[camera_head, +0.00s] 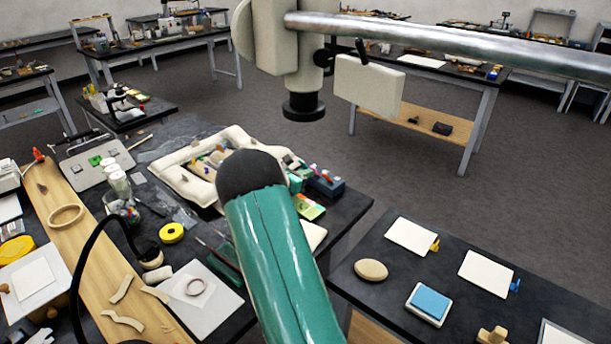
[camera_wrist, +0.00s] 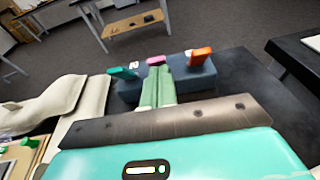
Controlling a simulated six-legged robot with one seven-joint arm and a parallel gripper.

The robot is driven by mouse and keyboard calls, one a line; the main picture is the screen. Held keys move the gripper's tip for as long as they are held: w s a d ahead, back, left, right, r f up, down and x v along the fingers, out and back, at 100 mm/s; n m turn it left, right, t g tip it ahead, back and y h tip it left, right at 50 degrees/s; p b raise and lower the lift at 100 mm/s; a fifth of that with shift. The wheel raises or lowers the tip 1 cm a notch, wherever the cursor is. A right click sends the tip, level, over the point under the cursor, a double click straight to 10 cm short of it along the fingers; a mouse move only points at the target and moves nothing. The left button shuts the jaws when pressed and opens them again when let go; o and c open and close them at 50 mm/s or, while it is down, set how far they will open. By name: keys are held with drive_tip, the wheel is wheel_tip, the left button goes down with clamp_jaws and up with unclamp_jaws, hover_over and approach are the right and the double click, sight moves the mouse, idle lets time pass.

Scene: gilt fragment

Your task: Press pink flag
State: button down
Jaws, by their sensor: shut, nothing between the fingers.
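A dark blue block (camera_wrist: 196,74) with three small coloured flags stands on the dark table in the wrist view. The pink flag (camera_wrist: 156,60) is in the middle, between a green flag (camera_wrist: 122,72) and an orange flag (camera_wrist: 200,52). My gripper (camera_wrist: 158,70) shows as pale green fingers, shut and empty, with its tips at the block just in front of the pink flag. I cannot tell whether they touch it. The fingers hide the middle of the block. The block also shows in the head view (camera_head: 327,187), where my gripper is hidden.
A pale padded tray (camera_head: 175,170) with small items lies beside the block and also shows in the wrist view (camera_wrist: 50,100). A yellow-green pad (camera_head: 310,207) lies near the block. A second dark table (camera_head: 390,300) with cards and a blue pad (camera_head: 430,302) stands right, across a gap.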

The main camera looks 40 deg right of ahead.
sight(315, 169)
drive_tip(key=shift+d+r, duration=0.1)
drive_tip(key=shift+r, duration=0.05)
drive_tip(key=d+r+y, duration=0.1)
drive_tip(key=y, duration=0.1)
drive_tip(key=d+r+y, duration=0.2)
drive_tip(key=shift+s+d, duration=0.1)
drive_tip(key=shift+d, duration=0.1)
drive_tip(key=shift+d+y, duration=0.4)
drive_tip(key=shift+y, duration=0.1)
drive_tip(key=shift+r, duration=0.8)
drive_tip(key=shift+r, duration=0.1)
